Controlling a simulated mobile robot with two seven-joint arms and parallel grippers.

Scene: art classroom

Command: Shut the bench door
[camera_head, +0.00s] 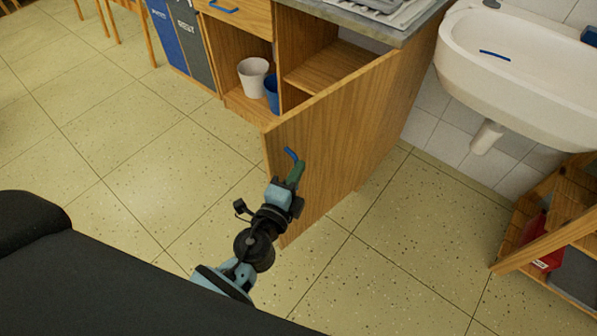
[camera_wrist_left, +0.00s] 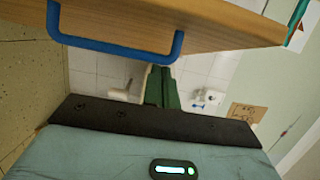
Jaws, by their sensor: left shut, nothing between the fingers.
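The wooden bench door (camera_head: 335,140) stands wide open, swung out from the bench (camera_head: 310,75). Its blue bar handle (camera_head: 291,155) is on the face turned toward me, near the free edge. In the left wrist view the door (camera_wrist_left: 210,22) crosses the top, with the blue handle (camera_wrist_left: 115,46) on it. My left gripper (camera_head: 296,172) has green fingers, shut and empty, beside that face close to the handle. The fingers (camera_wrist_left: 162,88) also show in the left wrist view, just below the handle's end; I cannot tell whether they touch anything. My right gripper is out of view.
A white sink (camera_head: 520,75) hangs on the wall at right, above a low wooden shelf (camera_head: 555,235). Blue and grey bins (camera_head: 170,35) stand left. The tiled floor around the door is clear.

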